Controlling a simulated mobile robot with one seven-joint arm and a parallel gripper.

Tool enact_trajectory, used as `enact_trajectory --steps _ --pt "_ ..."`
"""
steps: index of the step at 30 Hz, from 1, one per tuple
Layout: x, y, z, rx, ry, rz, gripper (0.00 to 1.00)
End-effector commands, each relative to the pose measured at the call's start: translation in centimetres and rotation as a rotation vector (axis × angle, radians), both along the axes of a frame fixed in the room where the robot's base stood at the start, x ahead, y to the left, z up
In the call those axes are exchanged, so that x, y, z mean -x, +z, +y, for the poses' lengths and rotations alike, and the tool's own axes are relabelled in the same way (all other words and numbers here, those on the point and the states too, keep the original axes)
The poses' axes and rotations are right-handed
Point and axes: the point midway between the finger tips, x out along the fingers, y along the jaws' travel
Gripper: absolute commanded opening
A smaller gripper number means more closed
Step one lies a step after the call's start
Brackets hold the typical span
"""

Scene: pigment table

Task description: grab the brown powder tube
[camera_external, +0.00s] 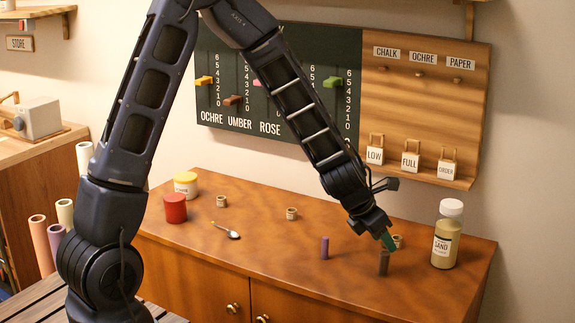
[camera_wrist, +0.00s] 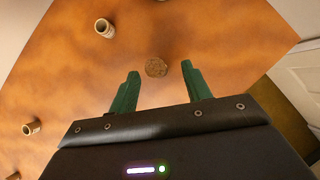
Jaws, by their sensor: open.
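The brown powder tube (camera_external: 383,263) stands upright on the wooden cabinet top, near its front right part. In the wrist view I see its round, grainy brown top (camera_wrist: 156,67) in the gap between my fingertips. My gripper (camera_external: 388,241) points down at the tube from just above. Its two green fingers (camera_wrist: 160,70) are open, one on each side of the tube's top in the wrist view, with nothing held. I cannot tell whether the fingertips reach below the tube's rim.
A purple tube (camera_external: 325,247) stands to the left. A sand bottle (camera_external: 447,235) stands at right. A red jar (camera_external: 175,208) and a spoon (camera_external: 228,231) are at left.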

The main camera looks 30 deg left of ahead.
Motion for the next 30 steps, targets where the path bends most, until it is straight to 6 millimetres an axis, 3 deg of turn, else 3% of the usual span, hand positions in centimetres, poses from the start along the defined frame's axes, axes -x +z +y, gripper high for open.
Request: enact_trajectory --steps 18,28,30 --pt "-2.6 -4.1 -1.1 -0.001 0.0 0.001 0.49" --pt "-2.8 -4.3 -1.3 0.0 0.0 0.0 0.49" --pt "-2.8 -4.3 -1.3 0.0 0.0 0.0 0.39"
